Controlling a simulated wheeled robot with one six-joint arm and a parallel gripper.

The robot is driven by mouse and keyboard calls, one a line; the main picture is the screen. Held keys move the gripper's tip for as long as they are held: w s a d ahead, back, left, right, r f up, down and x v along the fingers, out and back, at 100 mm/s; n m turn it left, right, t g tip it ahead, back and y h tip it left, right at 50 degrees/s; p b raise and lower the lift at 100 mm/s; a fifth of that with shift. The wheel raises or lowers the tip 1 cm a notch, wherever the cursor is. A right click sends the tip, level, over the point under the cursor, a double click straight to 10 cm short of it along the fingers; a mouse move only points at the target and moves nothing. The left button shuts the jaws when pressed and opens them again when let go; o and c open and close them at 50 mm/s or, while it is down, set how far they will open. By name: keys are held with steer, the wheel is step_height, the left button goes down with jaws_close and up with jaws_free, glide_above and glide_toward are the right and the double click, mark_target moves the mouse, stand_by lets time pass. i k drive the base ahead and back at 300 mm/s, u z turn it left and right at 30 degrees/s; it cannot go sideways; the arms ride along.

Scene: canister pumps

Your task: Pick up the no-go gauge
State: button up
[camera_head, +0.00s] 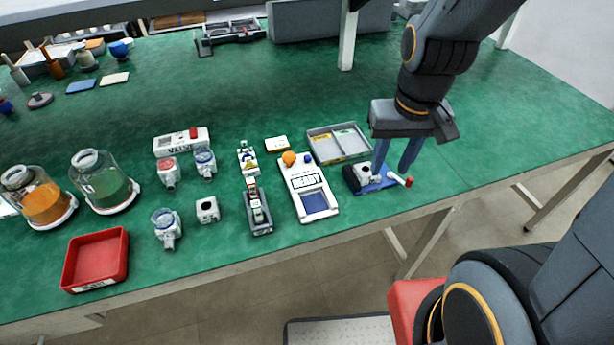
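A short white rod with a red end (399,179), which looks like the no-go gauge, lies at the right end of a small blue base (376,187) near the table's front edge. A black and white device (358,177) sits on the left part of that base. My gripper (391,170) points down right over the base, with its two blue fingers parted and nothing seen between them. The right finger comes down close to the rod. I cannot tell whether it touches the rod.
A grey divided tray (338,143) stands just left of my gripper. A white READY device (308,190) and a dark narrow holder (258,208) are further left. A red tray (96,260) and jars are at far left. The green table (510,120) is clear on the right.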

mark_target(251, 185)
steer(key=z, duration=1.65)
steer(key=k, duration=0.8)
steer(key=u, duration=1.6)
steer(key=i, duration=0.5)
